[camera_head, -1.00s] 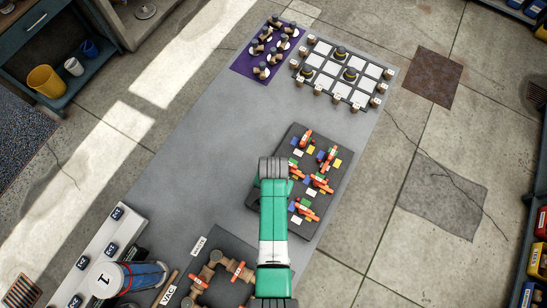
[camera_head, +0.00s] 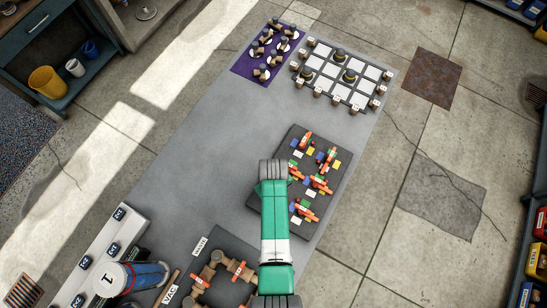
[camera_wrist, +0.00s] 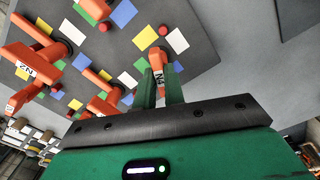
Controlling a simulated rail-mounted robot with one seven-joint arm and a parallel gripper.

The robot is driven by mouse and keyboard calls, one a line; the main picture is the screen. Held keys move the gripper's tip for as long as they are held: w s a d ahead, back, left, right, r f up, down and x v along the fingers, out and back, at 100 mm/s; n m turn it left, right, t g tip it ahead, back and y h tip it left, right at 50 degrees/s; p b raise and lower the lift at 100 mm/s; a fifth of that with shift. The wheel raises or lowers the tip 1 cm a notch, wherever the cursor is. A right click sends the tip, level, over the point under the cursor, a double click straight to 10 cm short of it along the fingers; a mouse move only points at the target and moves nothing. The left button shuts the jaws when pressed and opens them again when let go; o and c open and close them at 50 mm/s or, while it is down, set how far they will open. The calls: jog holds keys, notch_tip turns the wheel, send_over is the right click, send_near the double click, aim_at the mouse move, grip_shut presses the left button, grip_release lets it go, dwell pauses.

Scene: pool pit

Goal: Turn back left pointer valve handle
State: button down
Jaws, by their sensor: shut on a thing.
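A dark valve board (camera_head: 288,228) with several orange pointer handles and coloured squares lies on the grey table. In the wrist view, my gripper (camera_wrist: 161,88) is shut on an orange pointer handle (camera_wrist: 158,60) labelled N4, with one green finger on each side. In the head view, my arm hides the gripper and part of the board's left side. A second orange handle (camera_wrist: 30,64) labelled N2 stands apart to the left in the wrist view. In the head view, other orange handles show at the board's far end (camera_head: 306,139) and right side (camera_head: 320,184).
A white-squared grid board (camera_head: 345,72) and a purple mat (camera_head: 250,70) with knobs lie farther back. Brown pipework (camera_head: 215,270) and a blue cylinder (camera_head: 148,276) stand in front. The grey table left of the board is clear.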

jog(key=n, duration=0.4)
jog(key=shift+r+n, duration=0.1)
jog(key=shift+n, duration=0.6)
jog(key=c, duration=1.5)
grip_release()
notch_tip(320, 180, up, 8)
jog(key=shift+f+p, duration=0.15)
jog(key=shift+p, duration=0.35)
